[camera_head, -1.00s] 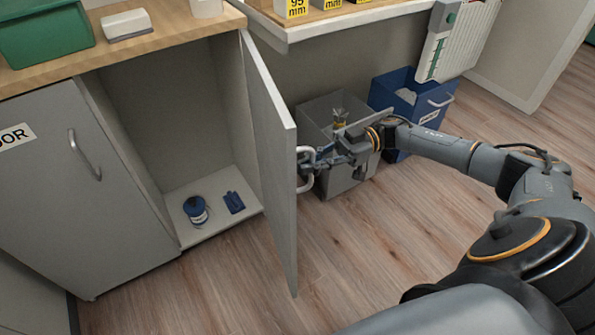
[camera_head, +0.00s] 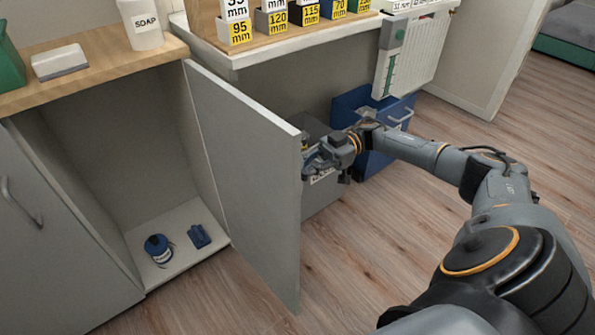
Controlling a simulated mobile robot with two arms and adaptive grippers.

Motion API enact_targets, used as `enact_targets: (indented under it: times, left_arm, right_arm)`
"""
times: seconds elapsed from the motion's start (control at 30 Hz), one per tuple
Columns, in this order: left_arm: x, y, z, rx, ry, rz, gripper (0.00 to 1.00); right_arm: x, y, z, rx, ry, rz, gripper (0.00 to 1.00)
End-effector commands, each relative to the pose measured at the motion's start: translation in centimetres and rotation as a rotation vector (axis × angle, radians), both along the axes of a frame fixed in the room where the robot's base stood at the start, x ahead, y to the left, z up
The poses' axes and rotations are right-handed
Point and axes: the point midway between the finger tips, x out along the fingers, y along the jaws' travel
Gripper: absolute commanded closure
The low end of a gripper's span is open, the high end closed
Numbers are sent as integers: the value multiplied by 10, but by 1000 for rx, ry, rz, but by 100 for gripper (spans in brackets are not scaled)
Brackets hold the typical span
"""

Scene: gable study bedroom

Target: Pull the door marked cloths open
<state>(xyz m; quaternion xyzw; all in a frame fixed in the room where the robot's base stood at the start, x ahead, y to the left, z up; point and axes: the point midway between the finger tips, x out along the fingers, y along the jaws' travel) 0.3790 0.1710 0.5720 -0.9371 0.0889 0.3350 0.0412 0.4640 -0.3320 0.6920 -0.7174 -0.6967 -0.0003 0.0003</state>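A grey cabinet door (camera_head: 248,180) stands swung wide open, its inner face and free edge towards me. Its front face is turned away, so no cloths marking shows. The cabinet's inside (camera_head: 120,150) is exposed, with a blue tin (camera_head: 158,249) and a small blue item (camera_head: 199,236) on its white floor. My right gripper (camera_head: 312,167) is at the far side of the door's free edge, where the handle was seen earlier. The door's edge hides its fingertips and the handle, so I cannot tell whether it grips. My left gripper is not in view.
A grey bin (camera_head: 322,195) and a blue bin (camera_head: 350,112) stand behind my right gripper under the shelf (camera_head: 270,50). A soap container (camera_head: 141,24) and a white block (camera_head: 60,62) sit on the wooden counter (camera_head: 105,72). The floor (camera_head: 370,240) right of the door is clear.

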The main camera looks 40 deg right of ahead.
Motion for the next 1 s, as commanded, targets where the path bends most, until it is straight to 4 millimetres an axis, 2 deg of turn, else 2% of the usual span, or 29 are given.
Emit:
enact_targets:
  times: [0.1, 0.13, 0.23, 0.63, 1.0]
  left_arm:
    - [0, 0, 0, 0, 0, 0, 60]
    - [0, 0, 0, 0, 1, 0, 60]
    - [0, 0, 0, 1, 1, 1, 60]
    - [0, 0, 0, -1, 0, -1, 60]
    - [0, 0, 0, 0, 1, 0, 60]
  right_arm:
    - [-2, 0, -4, -7, 6, 5, 100]
    - [-2, 0, -4, -7, 6, 5, 88]
    - [-2, 0, -3, -6, 6, 4, 68]
    - [0, -5, -1, -3, 1, 1, 67]
    - [-2, -57, -2, -3, 2, -2, 67]
